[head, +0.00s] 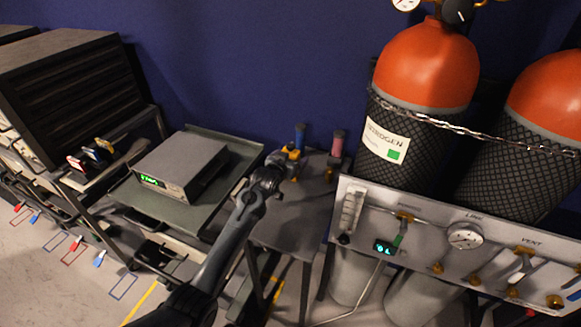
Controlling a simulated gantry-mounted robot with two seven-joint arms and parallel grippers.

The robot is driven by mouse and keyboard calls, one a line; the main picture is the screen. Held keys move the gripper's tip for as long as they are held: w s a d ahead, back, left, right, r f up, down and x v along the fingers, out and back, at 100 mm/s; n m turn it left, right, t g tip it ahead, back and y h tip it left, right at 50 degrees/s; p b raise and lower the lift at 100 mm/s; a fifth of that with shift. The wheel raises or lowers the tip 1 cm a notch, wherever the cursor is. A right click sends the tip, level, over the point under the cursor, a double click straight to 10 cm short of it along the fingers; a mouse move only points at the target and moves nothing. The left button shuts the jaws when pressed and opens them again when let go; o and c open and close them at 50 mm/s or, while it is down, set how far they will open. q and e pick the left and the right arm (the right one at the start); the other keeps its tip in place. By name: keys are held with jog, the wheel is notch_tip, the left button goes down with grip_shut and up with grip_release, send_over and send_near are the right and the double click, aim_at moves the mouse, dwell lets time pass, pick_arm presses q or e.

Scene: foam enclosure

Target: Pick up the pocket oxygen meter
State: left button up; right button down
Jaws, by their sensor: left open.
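A small dark device with a lit green display (384,248) sits at the lower left of the gas panel. It may be the pocket oxygen meter, but it is too small to tell. My left arm reaches up from the bottom, and my left gripper (276,172) is over the small grey table (285,226). The gripper is open and small in the view. A yellow-orange piece (292,152) shows just beyond it; I cannot tell whether they touch. My right gripper is not in view.
A grey bench instrument (182,164) stands on a green-grey cart (142,204) at left. Blue (299,134) and pink (337,143) cylindrical items stand at the table's back. The gas panel (347,226) and orange-topped cylinders (428,65) fill the right. A dark rack stands far left.

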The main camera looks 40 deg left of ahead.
pick_arm(q)
jog(key=c, duration=1.3)
jog(key=shift+o, duration=0.2)
jog(key=shift+r, duration=0.1)
